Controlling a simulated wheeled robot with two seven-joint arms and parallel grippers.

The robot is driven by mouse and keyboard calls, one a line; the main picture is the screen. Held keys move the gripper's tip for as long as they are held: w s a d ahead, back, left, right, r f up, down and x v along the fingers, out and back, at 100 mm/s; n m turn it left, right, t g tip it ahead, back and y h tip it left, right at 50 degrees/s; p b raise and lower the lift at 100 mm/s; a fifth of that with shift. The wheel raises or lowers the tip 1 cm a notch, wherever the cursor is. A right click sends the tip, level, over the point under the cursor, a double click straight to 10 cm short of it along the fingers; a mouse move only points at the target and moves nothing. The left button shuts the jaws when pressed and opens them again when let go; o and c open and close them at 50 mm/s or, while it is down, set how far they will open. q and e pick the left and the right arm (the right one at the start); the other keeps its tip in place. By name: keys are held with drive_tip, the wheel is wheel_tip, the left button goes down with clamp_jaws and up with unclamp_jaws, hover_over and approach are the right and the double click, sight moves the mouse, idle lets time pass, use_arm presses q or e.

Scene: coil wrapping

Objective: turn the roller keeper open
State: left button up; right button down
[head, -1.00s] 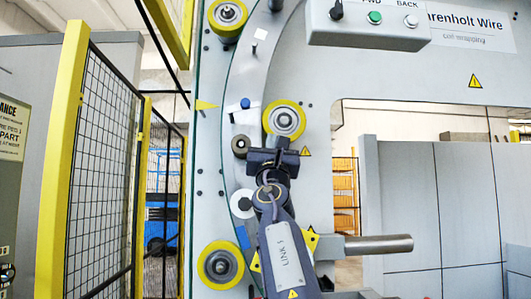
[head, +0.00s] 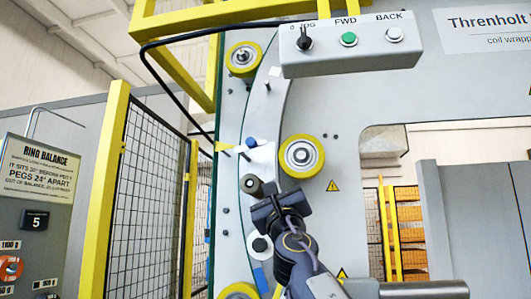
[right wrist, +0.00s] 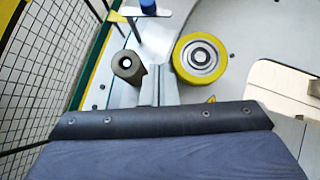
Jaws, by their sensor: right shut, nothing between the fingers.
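A pale plate (head: 262,154) with a blue knob (head: 250,142), seemingly the roller keeper, sits on the curved ring above a dark small roller (head: 251,185). The plate and knob show at the top of the right wrist view (right wrist: 148,7), partly cut off. My right gripper (head: 270,187) is shut and empty, just right of and below the dark roller in the head view. In the right wrist view its narrow fingers (right wrist: 158,85) point between the dark roller (right wrist: 127,66) and a yellow-rimmed roller (right wrist: 200,58). I cannot tell whether it touches either. My left gripper is not in view.
A control box (head: 350,45) with a switch and buttons hangs above. Another yellow roller (head: 243,59) is higher on the ring. A mesh fence (head: 155,180) stands left, and a metal bar (head: 425,289) juts out at lower right.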

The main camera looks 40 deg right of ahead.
drive_tip(key=p, duration=1.1)
approach(255, 147)
drive_tip(key=d+f+x, duration=0.1)
drive_tip(key=x, duration=0.4)
drive_tip(key=shift+w+a+r+n+y+p, duration=0.15)
drive_tip(key=shift+r+n+y+p, duration=0.05)
drive_tip(key=shift+r, duration=0.15)
drive_tip(key=shift+w+a+r+n+y+p, duration=0.1)
drive_tip(key=shift+a+r+n+y+p, duration=0.1)
drive_tip(key=shift+r, duration=0.1)
drive_tip(key=shift+w, duration=0.15)
